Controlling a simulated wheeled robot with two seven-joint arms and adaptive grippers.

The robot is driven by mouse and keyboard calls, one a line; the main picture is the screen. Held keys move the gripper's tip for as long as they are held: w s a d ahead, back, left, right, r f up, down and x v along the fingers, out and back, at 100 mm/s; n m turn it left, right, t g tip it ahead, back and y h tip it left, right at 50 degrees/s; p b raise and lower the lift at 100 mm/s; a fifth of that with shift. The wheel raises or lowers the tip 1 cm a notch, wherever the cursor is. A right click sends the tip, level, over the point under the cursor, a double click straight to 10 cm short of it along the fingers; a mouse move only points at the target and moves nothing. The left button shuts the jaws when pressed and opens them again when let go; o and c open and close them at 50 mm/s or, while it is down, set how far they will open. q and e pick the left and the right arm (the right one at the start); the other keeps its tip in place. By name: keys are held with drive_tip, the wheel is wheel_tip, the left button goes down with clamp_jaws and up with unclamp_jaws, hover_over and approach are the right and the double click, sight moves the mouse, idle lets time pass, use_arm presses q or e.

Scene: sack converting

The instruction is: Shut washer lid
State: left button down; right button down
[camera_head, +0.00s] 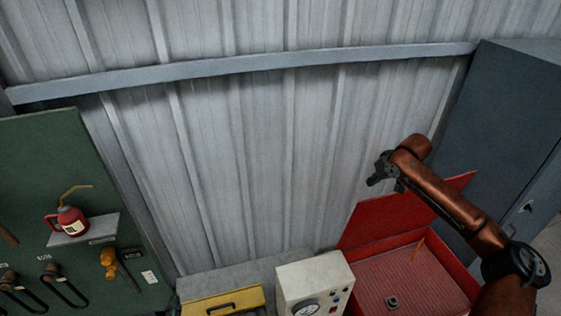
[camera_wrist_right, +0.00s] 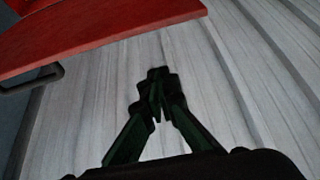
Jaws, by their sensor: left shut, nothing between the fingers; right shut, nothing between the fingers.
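The red parts washer (camera_head: 415,285) stands at the lower right in the head view, with its ribbed basin exposed. Its red lid (camera_head: 385,218) is open, raised at the back near the wall. My right arm crosses in front of part of the lid. My right gripper (camera_head: 376,172) is shut and empty, above the lid's raised edge and apart from it in the picture. In the right wrist view the lid (camera_wrist_right: 110,35) spans the top left, with a dark handle (camera_wrist_right: 32,80). The gripper fingers (camera_wrist_right: 157,95) are closed there, with corrugated wall behind. My left gripper is not in view.
A blue-grey cabinet (camera_head: 510,130) stands right; a green tool board (camera_head: 50,160) is left.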

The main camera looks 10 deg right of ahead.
drive_tip(key=s+f, duration=0.1)
drive_tip(key=s+p, duration=0.1)
drive_tip(key=s+f+p, duration=0.1)
drive_tip(key=shift+s+d+f, duration=0.1)
drive_tip(key=shift+d+f, duration=0.15)
drive_tip(key=shift+f, duration=0.05)
drive_tip(key=shift+w+f, duration=0.2)
drive_tip(key=shift+w, duration=0.1)
drive_tip(key=shift+s, duration=0.1)
drive_tip(key=shift+s, duration=0.1)
